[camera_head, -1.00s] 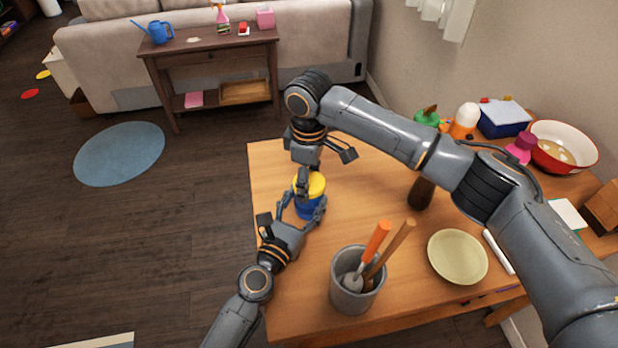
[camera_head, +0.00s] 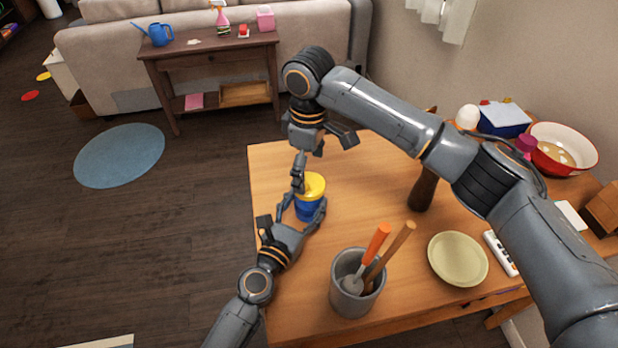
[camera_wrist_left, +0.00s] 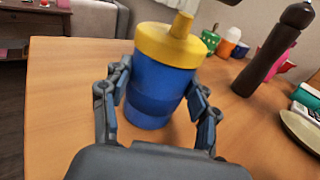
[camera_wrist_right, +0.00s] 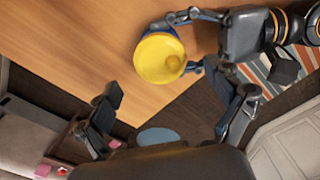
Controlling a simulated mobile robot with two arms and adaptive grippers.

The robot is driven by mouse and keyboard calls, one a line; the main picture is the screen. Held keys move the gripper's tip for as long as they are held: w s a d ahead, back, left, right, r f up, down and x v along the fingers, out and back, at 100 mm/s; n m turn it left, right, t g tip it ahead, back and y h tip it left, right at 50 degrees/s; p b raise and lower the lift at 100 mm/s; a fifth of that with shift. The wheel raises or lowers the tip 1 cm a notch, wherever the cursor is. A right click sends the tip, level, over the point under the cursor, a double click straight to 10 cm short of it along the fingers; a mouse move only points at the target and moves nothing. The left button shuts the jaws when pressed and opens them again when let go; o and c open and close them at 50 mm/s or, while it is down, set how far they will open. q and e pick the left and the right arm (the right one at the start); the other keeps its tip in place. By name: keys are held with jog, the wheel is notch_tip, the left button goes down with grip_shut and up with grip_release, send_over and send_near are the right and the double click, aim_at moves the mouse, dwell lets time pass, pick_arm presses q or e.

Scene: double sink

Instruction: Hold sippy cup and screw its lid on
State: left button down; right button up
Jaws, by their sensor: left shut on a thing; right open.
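The sippy cup (camera_head: 309,211) has a blue body and stands upright near the left edge of the wooden table. Its yellow lid (camera_head: 315,185) sits on top, with a spout rising from it in the left wrist view (camera_wrist_left: 180,25). My left gripper (camera_wrist_left: 160,105) is shut around the blue body, one finger on each side. My right gripper (camera_head: 322,160) is open and empty above the cup. In the head view one of its fingers overlaps the lid's left edge; I cannot tell whether they touch. In the right wrist view the lid (camera_wrist_right: 160,57) lies beyond the spread fingers.
A grey utensil holder (camera_head: 350,300) with an orange-handled and a wooden-handled tool stands right of my left arm. A dark brown bottle-like object (camera_head: 423,188), a pale yellow plate (camera_head: 458,258) and a red-rimmed bowl (camera_head: 563,148) are farther right. Table directly right of the cup is clear.

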notch_tip(320, 180, up, 8)
jog(key=shift+f, duration=0.2)
pick_arm(q)
jog(key=shift+c, duration=1.5)
grip_release()
jog(key=v, duration=1.2)
